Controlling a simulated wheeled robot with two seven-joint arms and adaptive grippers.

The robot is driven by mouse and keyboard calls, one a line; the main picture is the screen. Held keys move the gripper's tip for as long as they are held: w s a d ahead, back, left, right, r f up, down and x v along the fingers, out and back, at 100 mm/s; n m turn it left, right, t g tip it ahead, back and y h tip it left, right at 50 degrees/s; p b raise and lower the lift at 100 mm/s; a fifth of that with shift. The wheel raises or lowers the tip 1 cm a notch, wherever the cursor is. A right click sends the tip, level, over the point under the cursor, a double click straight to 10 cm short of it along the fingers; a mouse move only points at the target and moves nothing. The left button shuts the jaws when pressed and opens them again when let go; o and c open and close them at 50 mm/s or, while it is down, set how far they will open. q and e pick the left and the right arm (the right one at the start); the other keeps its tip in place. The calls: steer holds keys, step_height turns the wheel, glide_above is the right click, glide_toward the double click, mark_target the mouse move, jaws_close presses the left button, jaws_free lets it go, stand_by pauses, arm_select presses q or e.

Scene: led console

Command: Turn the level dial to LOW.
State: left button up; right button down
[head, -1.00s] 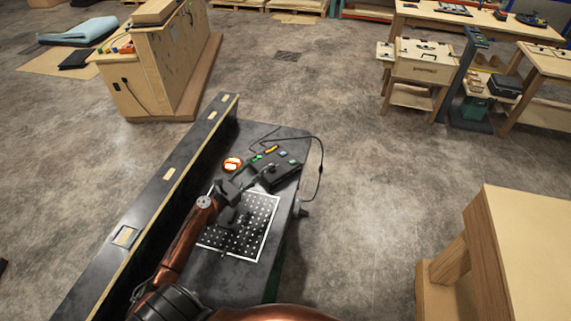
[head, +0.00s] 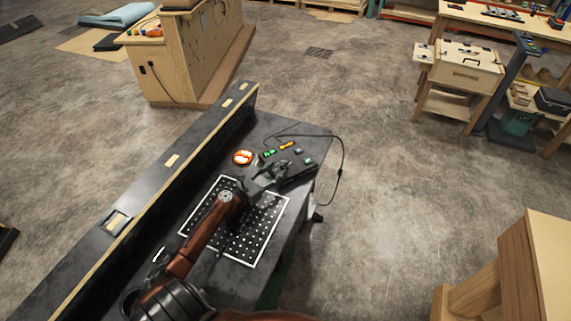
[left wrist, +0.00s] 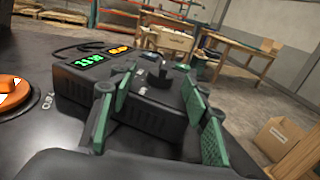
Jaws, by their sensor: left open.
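The console (head: 299,171) is a dark box with a green and an orange readout, standing on the dark bench. In the left wrist view the console (left wrist: 133,112) shows a black dial knob (left wrist: 157,72) on its top face. My left gripper (head: 278,174) is over the console in the head view and hides part of it. In the left wrist view my left gripper (left wrist: 152,103) is open, its green-padded fingers to either side of the knob, with no clear contact. The dial's markings and setting are too small to read. My right gripper is not in view.
An orange-and-white round button (head: 242,157) sits left of the console. A white-framed perforated panel (head: 257,237) lies on the bench top, and a raised dark ledge (head: 150,190) runs along its left side. A black cable (head: 341,165) loops off the right edge.

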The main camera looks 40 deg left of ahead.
mark_target(281, 167)
arm_select(q)
steer(key=w, duration=0.4)
steer(key=shift+w+d, duration=0.35)
steer(key=shift+w, duration=0.05)
steer(key=shift+w+b, duration=0.35)
steer(key=shift+w, duration=0.45)
steer(key=shift+c, duration=0.2)
